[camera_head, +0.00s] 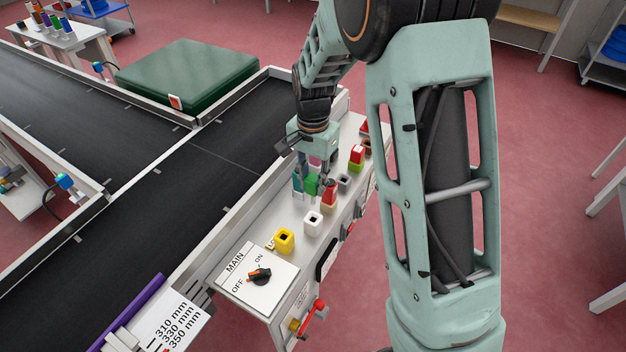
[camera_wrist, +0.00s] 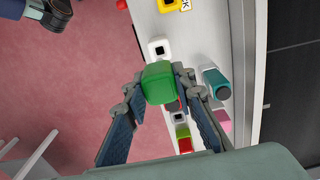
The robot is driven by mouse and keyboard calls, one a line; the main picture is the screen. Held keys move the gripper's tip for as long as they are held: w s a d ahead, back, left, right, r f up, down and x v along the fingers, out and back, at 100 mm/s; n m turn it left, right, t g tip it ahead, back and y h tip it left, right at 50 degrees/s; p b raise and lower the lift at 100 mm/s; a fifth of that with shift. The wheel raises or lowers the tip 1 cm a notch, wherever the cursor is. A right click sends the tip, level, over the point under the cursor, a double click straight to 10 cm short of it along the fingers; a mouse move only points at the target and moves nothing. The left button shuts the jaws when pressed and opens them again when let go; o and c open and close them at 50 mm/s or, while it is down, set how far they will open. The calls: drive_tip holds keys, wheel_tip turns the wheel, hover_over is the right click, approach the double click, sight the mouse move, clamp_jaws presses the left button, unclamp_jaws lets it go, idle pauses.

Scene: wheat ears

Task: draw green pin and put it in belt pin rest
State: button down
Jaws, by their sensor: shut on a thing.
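My gripper (camera_head: 312,180) is shut on the green pin (camera_head: 311,185), above the white control panel beside the conveyor. In the wrist view the green pin (camera_wrist: 158,84) sits between the two fingertips (camera_wrist: 158,90) and looks close to the camera. Whether its lower end is clear of the panel cannot be told. A teal pin (camera_wrist: 216,83) and a pink pin (camera_wrist: 223,120) stand near the belt-side edge. I cannot tell which holder is the belt pin rest; its label is not readable.
Empty square sockets are yellow (camera_head: 284,241), white (camera_head: 313,223) and grey (camera_head: 344,182). A red pin (camera_head: 329,188) stands in a tan socket close to the gripper. Another red pin (camera_head: 357,152) sits in a green socket behind. The MAIN switch (camera_head: 260,275) is at the panel's front.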

sight(313, 204)
drive_tip(key=shift+f+b, duration=1.6)
drive_tip(key=shift+f, duration=1)
drive_tip(key=shift+f, duration=0.2)
drive_tip(key=shift+f+b, duration=2.1)
drive_tip(key=shift+f, duration=1.05)
drive_tip(key=c, duration=1.5)
unclamp_jaws()
drive_tip(key=shift+r, duration=0.1)
drive_tip(key=shift+c, duration=0.2)
drive_tip(key=shift+r, duration=0.1)
